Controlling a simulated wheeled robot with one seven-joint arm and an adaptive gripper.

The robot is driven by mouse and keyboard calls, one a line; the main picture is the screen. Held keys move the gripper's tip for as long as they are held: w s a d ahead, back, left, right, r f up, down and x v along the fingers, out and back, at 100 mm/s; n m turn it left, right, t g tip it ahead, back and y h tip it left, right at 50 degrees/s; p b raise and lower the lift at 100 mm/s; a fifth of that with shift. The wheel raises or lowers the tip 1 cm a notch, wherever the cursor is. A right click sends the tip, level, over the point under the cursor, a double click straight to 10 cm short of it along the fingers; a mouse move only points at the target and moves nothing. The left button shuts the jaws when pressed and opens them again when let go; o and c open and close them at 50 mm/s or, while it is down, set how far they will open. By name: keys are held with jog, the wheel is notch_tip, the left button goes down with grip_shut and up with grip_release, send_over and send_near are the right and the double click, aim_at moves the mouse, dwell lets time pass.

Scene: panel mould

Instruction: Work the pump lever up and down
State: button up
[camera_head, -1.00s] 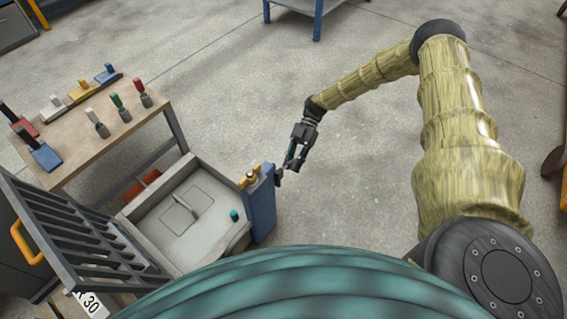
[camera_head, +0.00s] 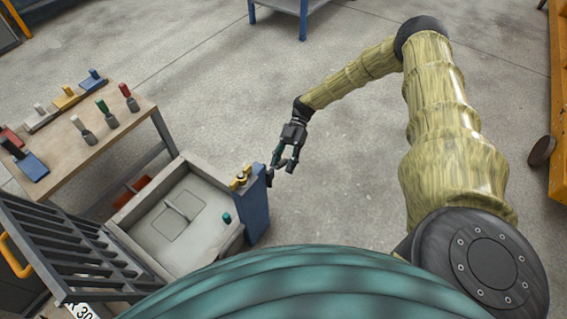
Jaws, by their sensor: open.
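A blue upright box (camera_head: 257,205) stands at the right side of the grey mould tray, with a yellow fitting (camera_head: 240,178) on its top. A small dark part (camera_head: 269,176) shows at the box's right side, by my fingertips; it may be the pump lever, but it is too small and partly hidden to be sure. My gripper (camera_head: 284,165) is open, fingers pointing down, just right of the box's top. One finger is close to the dark part; I cannot tell whether they touch. Nothing shows held between the fingers.
The mould tray (camera_head: 148,195) holds a teal knob (camera_head: 227,218) and a grey bar (camera_head: 178,212). A dark slatted grate (camera_head: 70,245) stands at its left. A wooden bench (camera_head: 88,155) with several coloured-handled tools is behind left. The floor right of my gripper is clear.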

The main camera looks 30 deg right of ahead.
jog(key=v, duration=1.2)
jog(key=shift+r, duration=0.1)
dwell(0.5)
